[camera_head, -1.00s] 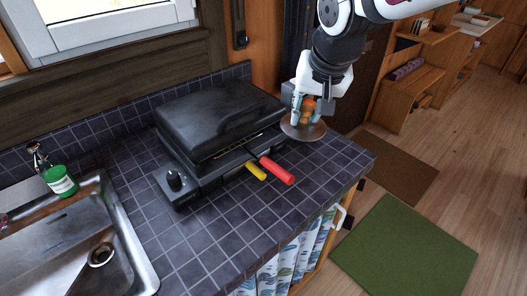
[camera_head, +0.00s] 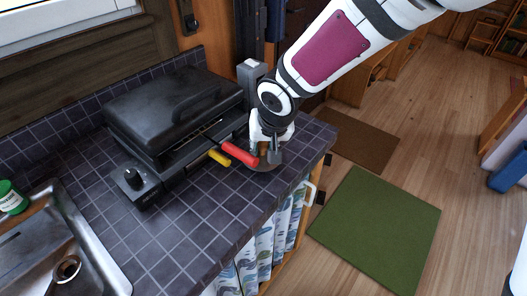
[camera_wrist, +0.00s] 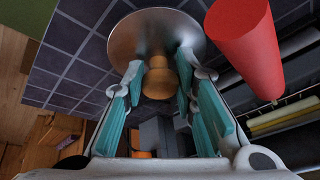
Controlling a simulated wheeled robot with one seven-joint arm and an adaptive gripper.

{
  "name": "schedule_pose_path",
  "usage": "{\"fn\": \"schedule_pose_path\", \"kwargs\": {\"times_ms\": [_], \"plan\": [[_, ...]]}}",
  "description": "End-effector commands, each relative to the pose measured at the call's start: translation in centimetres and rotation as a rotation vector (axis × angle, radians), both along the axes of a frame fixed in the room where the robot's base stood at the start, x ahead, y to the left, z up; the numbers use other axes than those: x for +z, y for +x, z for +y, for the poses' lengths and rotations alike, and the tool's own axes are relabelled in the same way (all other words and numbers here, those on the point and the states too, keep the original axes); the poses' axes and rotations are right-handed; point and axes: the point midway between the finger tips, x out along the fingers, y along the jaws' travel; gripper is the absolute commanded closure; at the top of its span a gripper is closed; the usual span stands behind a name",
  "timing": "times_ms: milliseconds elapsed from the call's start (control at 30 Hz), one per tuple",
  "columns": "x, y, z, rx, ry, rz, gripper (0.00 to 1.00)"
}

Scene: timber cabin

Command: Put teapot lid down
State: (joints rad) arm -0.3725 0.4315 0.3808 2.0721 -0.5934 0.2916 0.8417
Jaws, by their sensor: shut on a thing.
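The teapot lid is a round metal disc with a wooden knob. In the wrist view the disc (camera_wrist: 143,32) is at the top centre, with the knob (camera_wrist: 159,80) below it. My gripper (camera_wrist: 160,85) has its teal-padded fingers shut on the knob. In the head view the lid (camera_head: 262,165) shows only partly, beneath my gripper (camera_head: 266,152), at the tiled counter (camera_head: 215,225) just right of the red handle. I cannot tell whether the disc touches the tiles.
A black grill (camera_head: 175,110) stands left of my gripper. Its red handle (camera_head: 240,153) and yellow handle (camera_head: 219,157) stick out close to the lid. The red handle also shows large in the wrist view (camera_wrist: 245,45). The counter's front edge drops off nearby. A sink (camera_head: 60,245) is at left.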

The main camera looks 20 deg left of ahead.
Motion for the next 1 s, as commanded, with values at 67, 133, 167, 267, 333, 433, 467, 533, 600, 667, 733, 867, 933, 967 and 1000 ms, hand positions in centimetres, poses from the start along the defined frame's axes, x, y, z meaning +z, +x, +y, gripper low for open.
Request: {"fn": "schedule_pose_path", "kwargs": {"times_ms": [67, 133, 167, 267, 333, 433, 467, 533, 600, 667, 733, 867, 933, 967, 1000], "plan": [[-1.3, 0.0, 0.0, 0.002, -0.002, 0.002, 1.00], [-1.9, 0.0, 0.0, 0.001, -0.001, 0.002, 1.00], [-2.1, 0.0, 0.0, 0.001, -0.001, 0.001, 1.00], [-2.2, 0.0, 0.0, 0.000, 0.000, 0.001, 1.00], [-2.2, 0.0, 0.0, 0.000, 0.000, 0.001, 1.00], [-2.3, 0.0, -0.1, -0.001, -0.002, 0.003, 0.65], [-2.3, 0.0, -0.1, -0.001, -0.002, 0.003, 0.58], [-2.2, 0.0, -0.1, -0.001, -0.002, 0.003, 0.56], [-2.2, 0.0, -0.1, -0.001, -0.001, 0.002, 0.56], [-2.2, 0.0, -0.1, -0.001, -0.001, 0.002, 0.56], [-2.2, 0.0, -0.1, -0.001, -0.001, 0.002, 0.56], [-1.8, -0.1, -0.1, -0.002, 0.000, 0.000, 0.56], [-1.2, -0.2, -0.3, -0.003, 0.000, 0.000, 0.56], [-0.9, -0.3, -0.4, -0.003, 0.000, 0.000, 0.56], [-0.3, -0.5, -0.6, -0.003, 0.001, -0.001, 0.56]]}}
